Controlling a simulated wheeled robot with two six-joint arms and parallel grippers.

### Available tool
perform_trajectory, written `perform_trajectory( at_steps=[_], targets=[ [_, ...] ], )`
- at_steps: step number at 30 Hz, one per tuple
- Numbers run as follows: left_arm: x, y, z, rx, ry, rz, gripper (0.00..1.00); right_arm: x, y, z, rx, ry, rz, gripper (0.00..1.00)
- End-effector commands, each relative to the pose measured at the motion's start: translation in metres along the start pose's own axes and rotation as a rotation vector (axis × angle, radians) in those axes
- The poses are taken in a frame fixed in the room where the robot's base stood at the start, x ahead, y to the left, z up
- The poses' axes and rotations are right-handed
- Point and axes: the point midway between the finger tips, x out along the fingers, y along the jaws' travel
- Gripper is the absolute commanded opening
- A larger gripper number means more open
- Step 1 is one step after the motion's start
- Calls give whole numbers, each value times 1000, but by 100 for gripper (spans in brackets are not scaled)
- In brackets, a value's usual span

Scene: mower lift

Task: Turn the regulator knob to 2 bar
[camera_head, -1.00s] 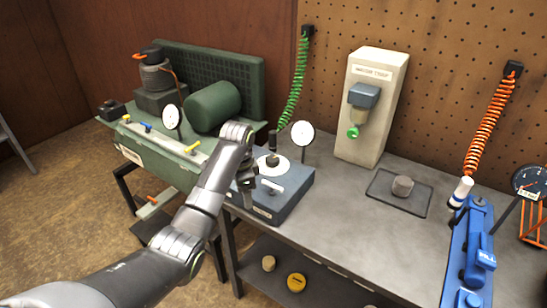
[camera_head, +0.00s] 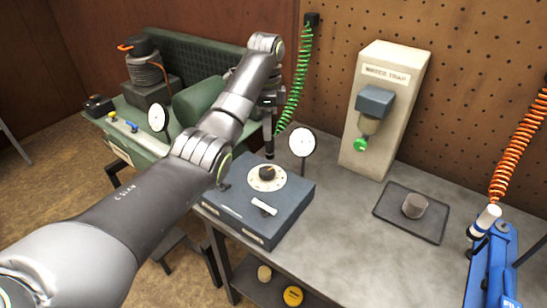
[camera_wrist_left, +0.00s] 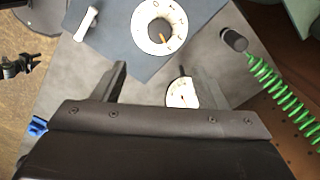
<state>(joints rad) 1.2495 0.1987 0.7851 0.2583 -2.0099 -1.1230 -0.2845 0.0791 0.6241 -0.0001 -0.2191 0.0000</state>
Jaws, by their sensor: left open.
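The regulator knob (camera_head: 267,172) is small and dark, at the middle of a cream dial on the blue-grey box (camera_head: 235,212) on the bench. It also shows in the left wrist view (camera_wrist_left: 159,28), with an orange pointer mark; the dial's numbers are too small to read surely. The round white gauge (camera_head: 302,142) stands behind the box, its reading not legible; it also shows between the fingers in the wrist view (camera_wrist_left: 183,94). My left gripper (camera_head: 269,154) points down, open and empty, above and behind the knob, apart from it. Its fingers (camera_wrist_left: 152,80) are spread in the wrist view.
A white lever (camera_head: 264,206) lies on the box front. A green coiled hose (camera_head: 295,85) hangs close behind my left gripper. The water trap (camera_head: 377,110) and a tray (camera_head: 415,228) with a grey cylinder stand right. A green compressor (camera_head: 200,100) is left. The bench middle is clear.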

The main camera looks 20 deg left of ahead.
Motion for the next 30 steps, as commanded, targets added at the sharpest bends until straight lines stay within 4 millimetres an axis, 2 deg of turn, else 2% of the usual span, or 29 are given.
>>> perform_trajectory(
  at_steps=[3, 5, 13, 14, 15, 18, 25, 30],
  targets=[
    [2, 0, 0, 2, 0, 1, 66, 4, 0, -7, -2, 10, 0, 36],
    [5, 0, 0, 2, 0, 1, 66, 7, 0, -5, -1, 8, 0, 36],
    [35, 0, 0, 2, 0, 0, 66, 32, 0, 34, 4, -42, 4, 36],
    [37, 0, 0, 2, 0, 3, 66, 29, 1, 36, 4, -45, 5, 36],
    [43, 0, 0, 1, -1, 4, 66, 22, 1, 36, 4, -48, 5, 36],
    [65, 1, 0, 2, 0, 5, 66, 18, 2, 32, 3, -43, 5, 36],
    [116, 1, 0, 1, -1, 5, 66, 13, 1, 8, 0, -7, 3, 36],
    [148, 1, 0, 2, 0, 3, 66, 11, 1, 9, 0, -8, 3, 36]
  ],
)
